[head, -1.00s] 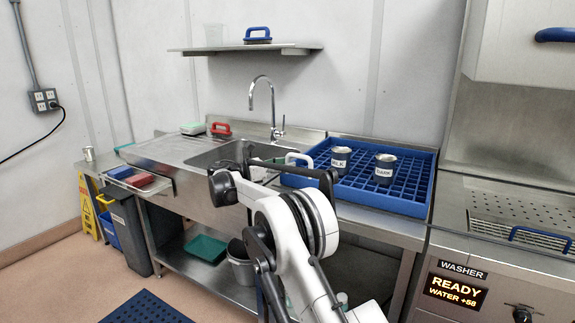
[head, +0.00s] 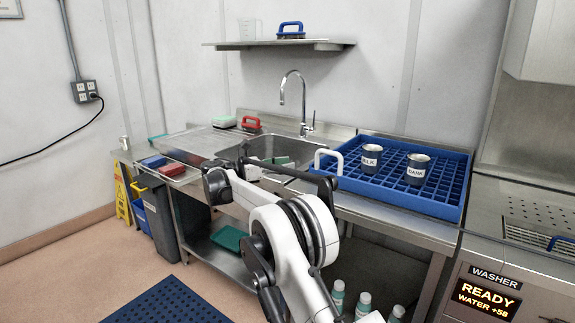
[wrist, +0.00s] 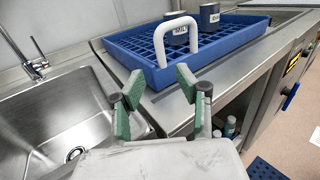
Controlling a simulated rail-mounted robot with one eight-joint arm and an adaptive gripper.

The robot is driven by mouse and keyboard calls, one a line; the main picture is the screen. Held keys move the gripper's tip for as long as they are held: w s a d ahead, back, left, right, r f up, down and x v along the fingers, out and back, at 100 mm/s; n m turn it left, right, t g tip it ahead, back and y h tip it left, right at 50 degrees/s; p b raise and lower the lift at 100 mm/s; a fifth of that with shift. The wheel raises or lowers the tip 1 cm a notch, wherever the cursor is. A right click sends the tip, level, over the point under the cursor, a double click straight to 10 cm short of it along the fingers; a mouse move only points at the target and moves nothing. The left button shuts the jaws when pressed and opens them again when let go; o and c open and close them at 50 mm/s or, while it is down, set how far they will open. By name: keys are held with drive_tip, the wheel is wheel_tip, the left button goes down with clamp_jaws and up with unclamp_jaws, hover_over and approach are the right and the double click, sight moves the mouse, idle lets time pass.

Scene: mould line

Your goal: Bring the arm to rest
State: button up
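My arm (head: 275,230) reaches up from the bottom of the head view, bent, its end over the front of the sink counter. My gripper (wrist: 159,90) shows in the wrist view with two green-padded fingers apart and nothing between them. It points toward the blue rack (wrist: 160,76) beyond the sink edge, with a visible gap before the rack. In the head view the gripper is partly hidden behind my arm's dark wrist parts.
The rack (head: 400,206) has a white handle (head: 328,162) and holds two labelled dark cups (head: 371,159) (head: 416,169). A sink (head: 262,150) with a tall tap (head: 303,100) lies left. Bottles (head: 363,303) stand below. A washer (head: 500,285) reads READY.

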drive_tip(key=s+d+r+m+y+p, duration=0.1)
drive_tip(key=s+d+r+m+y, duration=0.2)
drive_tip(key=s+d+r, duration=0.3)
drive_tip(key=s+d+r+m+y+p, duration=0.1)
drive_tip(key=s+d+r+m+y, duration=0.15)
drive_tip(key=s+d+r, duration=0.4)
drive_tip(key=s+d+f+m+y+p, duration=0.1)
drive_tip(key=s+d+m+y, duration=0.25)
drive_tip(key=s, duration=0.45)
drive_tip(key=s+d+f+m+y, duration=0.15)
drive_tip(key=s+d, duration=0.25)
drive_tip(key=s, duration=0.5)
drive_tip(key=s+a+f+m+y+p, duration=0.1)
drive_tip(key=s+f+m+y, duration=0.2)
drive_tip(key=s, duration=0.9)
drive_tip(key=s+a+f+m+t+y+p, duration=0.1)
drive_tip(key=s+f+m+y, duration=0.2)
drive_tip(key=s, duration=1)
wheel_tip(320, 180, down, 4)
drive_tip(key=m, duration=0.5)
drive_tip(key=shift+s+a, duration=0.2)
drive_tip(key=shift+s, duration=0.05)
drive_tip(key=shift+r+y, duration=0.1)
drive_tip(key=shift+y, duration=0.15)
